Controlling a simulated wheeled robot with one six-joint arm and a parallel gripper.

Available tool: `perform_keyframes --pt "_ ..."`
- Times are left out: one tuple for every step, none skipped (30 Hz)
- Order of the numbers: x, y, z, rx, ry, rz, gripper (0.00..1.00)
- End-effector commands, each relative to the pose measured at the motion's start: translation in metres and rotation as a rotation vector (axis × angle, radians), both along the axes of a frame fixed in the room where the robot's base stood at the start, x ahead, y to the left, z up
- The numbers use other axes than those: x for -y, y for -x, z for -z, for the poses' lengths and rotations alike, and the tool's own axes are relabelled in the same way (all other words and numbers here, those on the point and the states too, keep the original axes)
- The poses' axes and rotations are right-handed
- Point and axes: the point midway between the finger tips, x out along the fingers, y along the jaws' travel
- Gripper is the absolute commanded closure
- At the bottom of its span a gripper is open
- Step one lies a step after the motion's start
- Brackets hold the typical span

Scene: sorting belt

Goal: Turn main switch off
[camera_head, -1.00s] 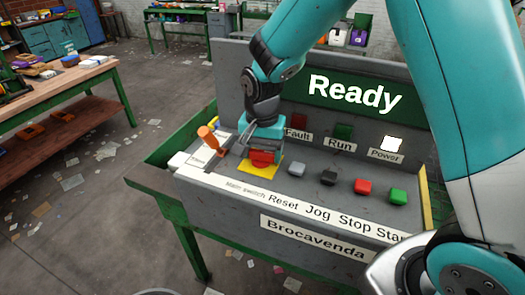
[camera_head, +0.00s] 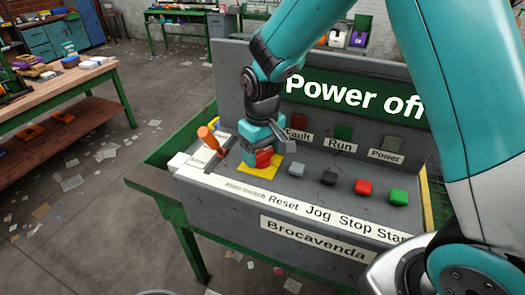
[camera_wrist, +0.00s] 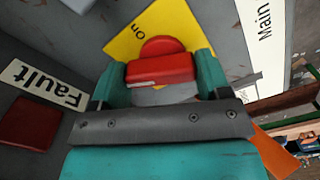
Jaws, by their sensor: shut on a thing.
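The main switch is a red knob (camera_head: 264,157) on a yellow plate (camera_head: 258,169) at the left of the grey control panel. My gripper (camera_head: 262,150) reaches down from above and is shut on the knob. In the wrist view the red knob (camera_wrist: 160,68) sits between the two teal fingers (camera_wrist: 158,80), above the yellow plate (camera_wrist: 185,25) marked "On". The display (camera_head: 350,97) reads "Power off". The Power lamp (camera_head: 391,144) is dark.
Grey, black, red and green buttons (camera_head: 363,187) stand right of the switch. An orange-handled lever (camera_head: 210,138) stands close to its left. A wooden workbench (camera_head: 80,90) is further left, with open floor between.

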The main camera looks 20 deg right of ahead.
Motion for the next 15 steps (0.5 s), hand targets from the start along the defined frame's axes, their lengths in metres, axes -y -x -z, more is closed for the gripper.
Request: perform_keyframes --pt "0.0001 -0.0003 0.0001 0.0 0.0 -0.041 0.53" --pt "0.0001 -0.0003 0.0001 0.0 0.0 -0.068 0.53" --pt "0.0 -0.0004 0.0001 0.0 0.0 -0.104 0.53" --pt "0.0001 -0.0004 0.0001 0.0 0.0 -0.131 0.53" --pt "-0.0001 -0.0005 0.0001 0.0 0.0 -0.157 0.53" --pt "-0.0001 -0.0006 0.0001 0.0 0.0 -0.19 0.53" --pt "-0.0001 -0.0007 0.0001 0.0 0.0 -0.214 0.53" --pt "-0.0001 -0.0008 0.0001 0.0 0.0 -0.238 0.53" --pt "-0.0001 -0.0008 0.0001 0.0 0.0 -0.268 0.53" --pt "-0.0002 -0.0009 0.0001 0.0 0.0 -0.288 0.53" --pt "-0.0003 -0.001 0.0001 0.0 0.0 -0.308 0.53" --pt "-0.0003 -0.001 0.0001 0.0 0.0 -0.334 0.53" --pt "-0.0003 -0.001 0.0001 0.0 0.0 -0.351 0.53" --pt "-0.0003 -0.001 0.0001 0.0 0.0 -0.368 0.53" --pt "-0.0004 -0.0011 0.0001 0.0 0.0 -0.389 0.53"
